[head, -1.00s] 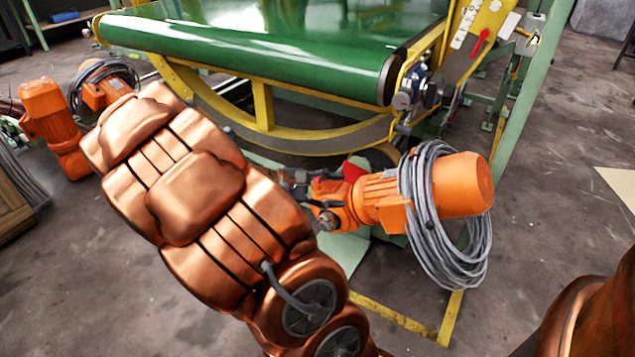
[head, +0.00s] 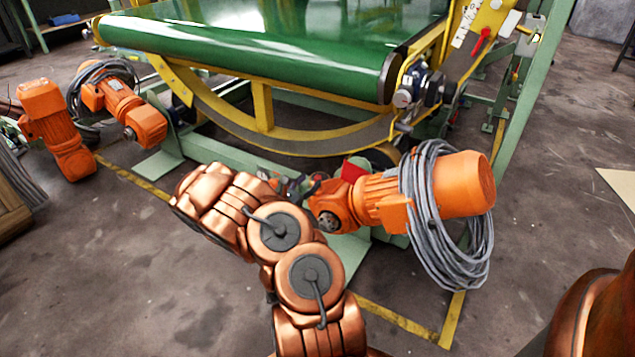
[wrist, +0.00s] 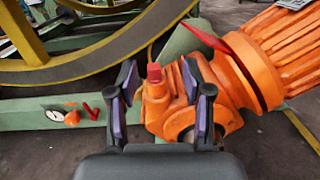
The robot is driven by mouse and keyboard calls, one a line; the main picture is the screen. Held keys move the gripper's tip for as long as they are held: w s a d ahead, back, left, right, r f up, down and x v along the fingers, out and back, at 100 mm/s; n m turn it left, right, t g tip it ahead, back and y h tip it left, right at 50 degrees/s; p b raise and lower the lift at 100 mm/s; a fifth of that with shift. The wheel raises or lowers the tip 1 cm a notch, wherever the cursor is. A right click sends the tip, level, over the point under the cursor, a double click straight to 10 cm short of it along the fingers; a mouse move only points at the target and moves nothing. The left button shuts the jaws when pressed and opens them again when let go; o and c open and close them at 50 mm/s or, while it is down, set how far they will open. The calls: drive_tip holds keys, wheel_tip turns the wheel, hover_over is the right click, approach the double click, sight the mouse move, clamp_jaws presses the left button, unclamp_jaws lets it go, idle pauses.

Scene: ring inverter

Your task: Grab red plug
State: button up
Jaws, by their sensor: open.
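The red plug (wrist: 154,73) stands upright on an orange fitting (wrist: 158,100) at the end of the orange motor in the wrist view. My gripper (wrist: 158,68) is open, with one dark finger on each side of the plug. The plug appears between the fingertips, nearer the left one, and neither finger visibly grips it. In the head view my copper arm reaches toward the near end of the orange motor (head: 380,200). The gripper is small and partly hidden there, and I cannot clearly make out the plug.
A red flat piece (wrist: 205,35) sits beside the motor body. A grey cable coil (head: 425,220) hangs around the motor. The green conveyor (head: 250,50) and its curved yellow frame (head: 262,105) stand behind. More orange motors (head: 55,130) are at left. The floor at front left is clear.

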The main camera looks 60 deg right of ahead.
sight(316, 180)
drive_tip(key=shift+w+d+f+n+t, duration=0.1)
drive_tip(key=shift+w+d+f+n, duration=0.05)
drive_tip(key=shift+f, duration=0.25)
drive_tip(key=shift+w+d+f+n+t, duration=0.1)
drive_tip(key=shift+f+n, duration=0.1)
drive_tip(key=shift+f, duration=0.25)
drive_tip(key=shift+w+d+f+n+t, duration=0.1)
drive_tip(key=shift+w+d+f+n, duration=0.05)
drive_tip(key=shift+f, duration=0.25)
drive_tip(key=shift+d+b, duration=0.7)
drive_tip(key=shift+d, duration=0.4)
drive_tip(key=d+b, duration=0.1)
drive_tip(key=d, duration=0.1)
drive_tip(key=d+f+b, duration=0.1)
drive_tip(key=d, duration=0.1)
drive_tip(key=shift+w, duration=0.1)
drive_tip(key=shift+d+r+b, duration=0.2)
drive_tip(key=shift+d+b, duration=0.1)
drive_tip(key=shift+d, duration=0.1)
drive_tip(key=shift+c, duration=0.4)
drive_tip(key=c, duration=0.8)
